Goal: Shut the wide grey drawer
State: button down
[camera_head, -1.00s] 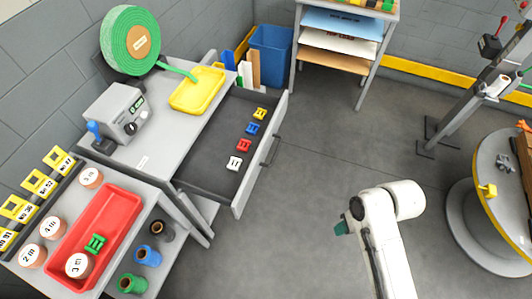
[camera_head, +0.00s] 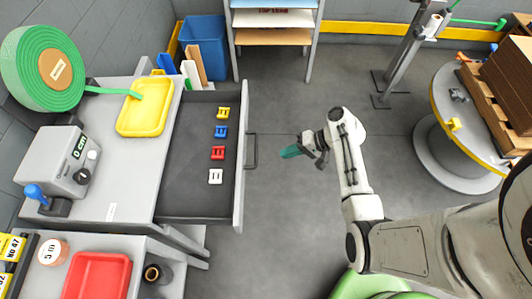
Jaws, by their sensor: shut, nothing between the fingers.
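The wide grey drawer (camera_head: 191,195) is pulled out to the right from the grey cabinet (camera_head: 100,200). Its front panel (camera_head: 239,178) has a dark bar handle (camera_head: 252,151) on the outer side. Inside lie a yellow buckle (camera_head: 223,113), a blue buckle (camera_head: 221,132), a red buckle (camera_head: 217,153) and a white buckle (camera_head: 215,176). My gripper (camera_head: 290,152), with teal fingertips, is shut and empty. It is to the right of the handle, apart from it, and points toward it.
A yellow tray (camera_head: 127,122), a green strap reel (camera_head: 15,75) and a grey device (camera_head: 50,160) are on the cabinet top. A blue bin (camera_head: 203,45) and shelf rack (camera_head: 235,60) stand behind. A round table (camera_head: 437,95) is at right. The floor around my gripper is clear.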

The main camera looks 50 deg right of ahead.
jog(key=w+a+f+p, duration=0.1)
jog(key=w+a, duration=0.3)
jog(key=w, duration=0.1)
jog(key=shift+w+a+f, duration=0.2)
jog(key=shift+w+f, duration=0.1)
jog(key=shift+f, duration=0.05)
jog(key=b, duration=0.4)
send_near(204, 162)
jog(key=w+a, duration=0.1)
jog(key=w, duration=0.1)
jog(key=w+a, duration=0.2)
jog(key=w+a+f, duration=0.1)
jog(key=w, duration=0.1)
jog(key=shift+w+a+f, duration=0.1)
jog(key=shift+w+a, duration=0.1)
jog(key=shift+a, duration=0.15)
jog(key=shift+w+a+b, duration=0.3)
jog(key=shift+w+a, duration=0.15)
jog(key=shift+w, duration=0.15)
